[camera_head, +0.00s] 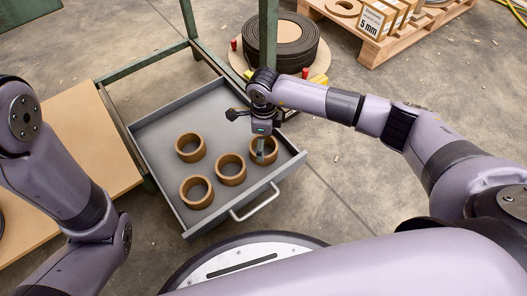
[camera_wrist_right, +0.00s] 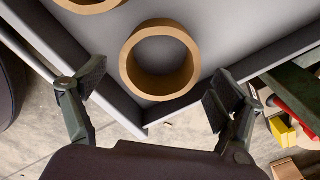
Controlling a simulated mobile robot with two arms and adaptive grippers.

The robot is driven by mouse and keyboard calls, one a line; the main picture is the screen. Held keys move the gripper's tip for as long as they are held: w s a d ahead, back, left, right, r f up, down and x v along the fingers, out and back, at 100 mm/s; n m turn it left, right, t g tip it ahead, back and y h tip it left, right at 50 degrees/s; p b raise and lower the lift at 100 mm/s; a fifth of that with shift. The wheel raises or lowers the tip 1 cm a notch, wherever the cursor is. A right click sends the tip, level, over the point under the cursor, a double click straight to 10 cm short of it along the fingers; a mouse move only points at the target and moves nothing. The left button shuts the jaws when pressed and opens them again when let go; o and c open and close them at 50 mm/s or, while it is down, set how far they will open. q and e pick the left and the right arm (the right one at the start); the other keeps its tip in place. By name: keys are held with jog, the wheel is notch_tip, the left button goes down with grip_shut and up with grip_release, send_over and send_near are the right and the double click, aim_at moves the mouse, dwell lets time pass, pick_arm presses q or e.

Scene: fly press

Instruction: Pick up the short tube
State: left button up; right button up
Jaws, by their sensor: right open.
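Several short brown tubes, like thick cardboard rings, stand on end in a grey open drawer (camera_head: 158,127). The one at the right (camera_head: 264,151) is partly hidden by my right gripper (camera_head: 262,122), which is above it. The others are the back-left tube (camera_head: 179,146), the middle tube (camera_head: 241,175) and the front tube (camera_head: 185,193). In the right wrist view, my right gripper (camera_wrist_right: 156,85) is open and empty, its fingers spread wide. One tube (camera_wrist_right: 131,80) lies between and beyond them, near a drawer corner. My left gripper is out of view.
The drawer has a front handle (camera_head: 256,204) and raised walls. A green frame (camera_head: 150,61) rises behind it. A wooden board (camera_head: 88,145) lies at left. A black coil (camera_head: 291,44) stands behind, and a pallet with boxes (camera_head: 384,47) at back right.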

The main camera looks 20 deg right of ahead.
notch_tip(320, 180, down, 3)
jog(key=shift+f+b, duration=0.1)
jog(key=shift+b, duration=0.95)
jog(key=shift+f+b, duration=0.35)
jog(key=shift+f, duration=0.15)
jog(key=shift+r, duration=0.1)
jog(key=c, duration=1.1)
jog(key=shift+r, duration=0.1)
jog(key=shift+c, duration=0.2)
